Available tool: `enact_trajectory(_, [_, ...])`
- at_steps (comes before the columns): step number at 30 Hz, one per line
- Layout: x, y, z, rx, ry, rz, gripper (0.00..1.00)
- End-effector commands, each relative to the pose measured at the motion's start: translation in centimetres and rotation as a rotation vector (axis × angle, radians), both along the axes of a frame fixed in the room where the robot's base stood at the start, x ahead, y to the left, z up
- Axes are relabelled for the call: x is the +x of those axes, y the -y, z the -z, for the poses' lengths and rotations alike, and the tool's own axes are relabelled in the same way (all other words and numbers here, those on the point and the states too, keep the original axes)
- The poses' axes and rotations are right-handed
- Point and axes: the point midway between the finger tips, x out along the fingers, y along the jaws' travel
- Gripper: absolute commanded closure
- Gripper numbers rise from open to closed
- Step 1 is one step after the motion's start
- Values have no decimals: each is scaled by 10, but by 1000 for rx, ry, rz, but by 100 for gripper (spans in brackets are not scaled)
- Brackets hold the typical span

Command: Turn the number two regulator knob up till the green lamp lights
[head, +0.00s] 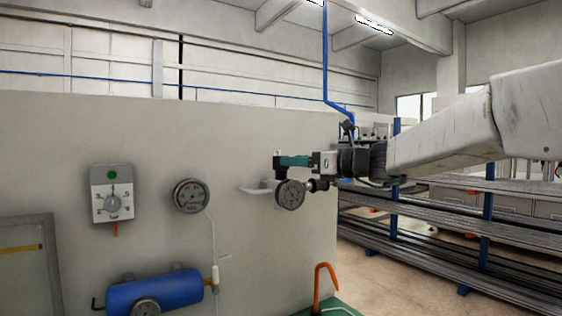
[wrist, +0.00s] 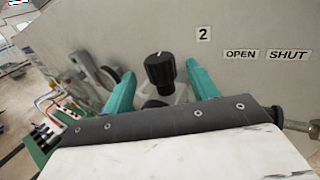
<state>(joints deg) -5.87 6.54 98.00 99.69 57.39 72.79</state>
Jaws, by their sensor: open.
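The black regulator knob (wrist: 160,70) stands out from the wall, beside a label "2" (wrist: 203,34) in the wrist view. My gripper (wrist: 162,78) is open, with one teal finger on each side of the knob and a visible gap on both sides. In the head view my gripper (head: 292,161) is at the panel's right part, above a round gauge (head: 290,194). A grey box (head: 112,205) at left carries a round green lamp (head: 111,174) above a dial.
A second gauge (head: 190,196) and a blue tank (head: 155,292) are on the panel (head: 60,130). An orange hook-shaped pipe (head: 325,282) rises below my gripper. A rack of long bars (head: 440,215) stands right. "OPEN" (wrist: 242,55) and "SHUT" (wrist: 288,55) labels are right of the knob.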

Motion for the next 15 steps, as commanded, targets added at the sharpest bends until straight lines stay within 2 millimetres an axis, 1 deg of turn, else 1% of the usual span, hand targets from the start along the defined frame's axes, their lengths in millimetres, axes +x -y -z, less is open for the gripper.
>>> enact_trajectory(1, [4, -9, 1, 0, 0, -3, 41])
enact_trajectory(6, [16, -31, 1, -2, 0, -3, 41])
enact_trajectory(10, [21, -42, 0, -2, 2, -2, 41])
enact_trajectory(15, [23, -45, 1, -3, 2, -2, 41])
